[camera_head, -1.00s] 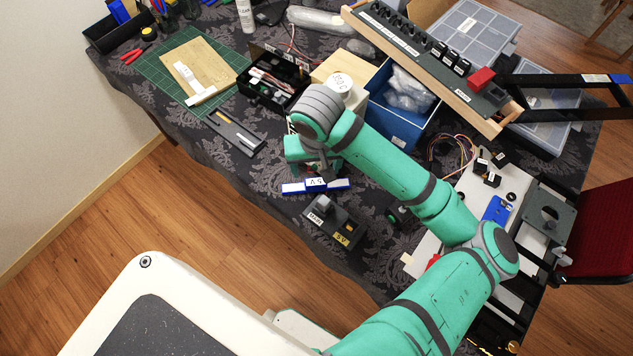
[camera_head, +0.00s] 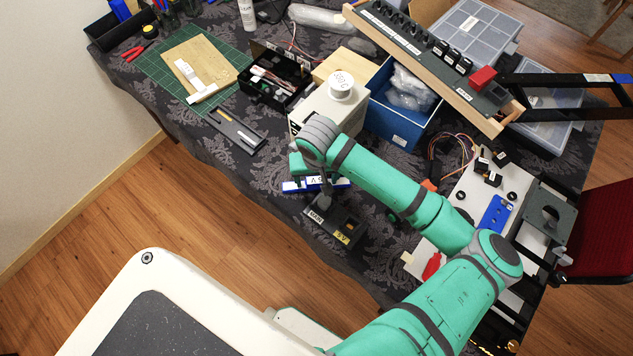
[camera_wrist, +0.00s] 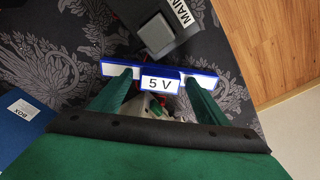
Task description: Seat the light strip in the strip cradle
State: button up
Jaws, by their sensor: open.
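A blue-and-white bar labelled 5 V (camera_head: 292,187), which looks like the light strip, lies on the dark patterned cloth near the table's front edge. It also shows in the wrist view (camera_wrist: 160,84), crossing the picture under my gripper. My gripper (camera_wrist: 158,78) is open, with its green fingers over the bar on either side of the 5 V label. I cannot tell whether they touch it. In the head view, my gripper (camera_head: 312,172) partly covers the bar. A long dark slotted tray (camera_head: 236,131) lies further left; I cannot tell whether it is the strip cradle.
A dark box with a grey lever and a MAIN label (camera_head: 335,219) stands close beside the bar. A white box with a spool (camera_head: 318,108) and a blue bin (camera_head: 393,124) stand behind. A green cutting mat (camera_head: 160,68) lies at the back left.

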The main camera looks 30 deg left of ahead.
jog(key=shift+c, duration=0.4)
jog(key=c, duration=1.2)
